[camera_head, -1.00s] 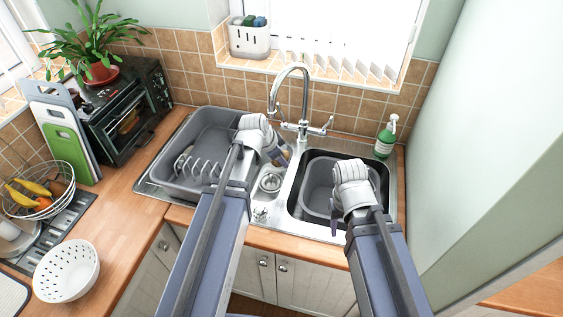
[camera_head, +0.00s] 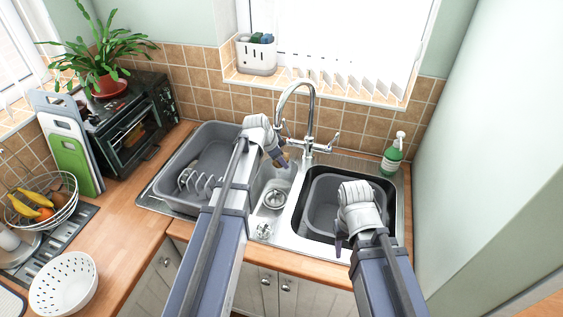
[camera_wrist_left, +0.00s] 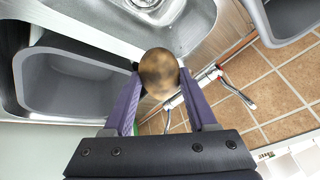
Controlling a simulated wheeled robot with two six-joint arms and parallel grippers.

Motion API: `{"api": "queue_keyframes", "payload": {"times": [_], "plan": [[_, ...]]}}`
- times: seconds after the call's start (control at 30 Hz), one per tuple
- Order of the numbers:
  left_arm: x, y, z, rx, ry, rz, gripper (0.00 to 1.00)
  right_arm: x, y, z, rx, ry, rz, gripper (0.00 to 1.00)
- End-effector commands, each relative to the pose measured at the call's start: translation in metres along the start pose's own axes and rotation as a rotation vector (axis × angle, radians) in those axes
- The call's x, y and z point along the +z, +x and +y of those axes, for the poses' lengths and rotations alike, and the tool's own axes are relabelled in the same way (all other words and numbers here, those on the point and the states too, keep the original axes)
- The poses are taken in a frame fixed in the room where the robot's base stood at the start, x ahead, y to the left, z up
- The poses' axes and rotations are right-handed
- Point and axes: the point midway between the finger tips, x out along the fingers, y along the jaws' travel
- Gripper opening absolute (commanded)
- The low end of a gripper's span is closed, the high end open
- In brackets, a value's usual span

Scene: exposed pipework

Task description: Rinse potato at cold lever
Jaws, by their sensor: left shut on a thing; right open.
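The brown, mottled potato (camera_wrist_left: 160,72) is held between the two purple fingers of my left gripper (camera_wrist_left: 158,84). In the head view the potato (camera_head: 287,155) and left gripper (camera_head: 283,161) are just left of the chrome tap (camera_head: 310,110), over the back of the sink between the basins. No water stream is visible. My right gripper (camera_head: 341,243) is open and empty over the front of the right basin, mostly hidden by its wrist.
A grey tub (camera_head: 318,195) sits in the right basin. A grey drying rack (camera_head: 200,150) stands left of the drain (camera_head: 274,198). A green soap bottle (camera_head: 393,155) stands right of the tap. A white colander (camera_head: 63,285) and fruit basket (camera_head: 40,205) are far left.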

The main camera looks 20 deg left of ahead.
Motion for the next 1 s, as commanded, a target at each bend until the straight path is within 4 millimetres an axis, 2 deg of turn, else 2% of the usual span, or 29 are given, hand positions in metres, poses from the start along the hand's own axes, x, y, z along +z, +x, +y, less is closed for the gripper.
{"api": "queue_keyframes", "payload": {"times": [0.53, 1.0], "plan": [[-0.001, 0.001, 0.000, 0.000, 0.000, 0.000, 0.01, 0.000, 0.000, 0.000, 0.000, 0.000, 0.000, 0.51], [-0.011, 0.005, 0.003, 0.000, 0.001, 0.000, 0.01, 0.000, 0.000, 0.000, 0.000, 0.000, 0.000, 0.51]]}}
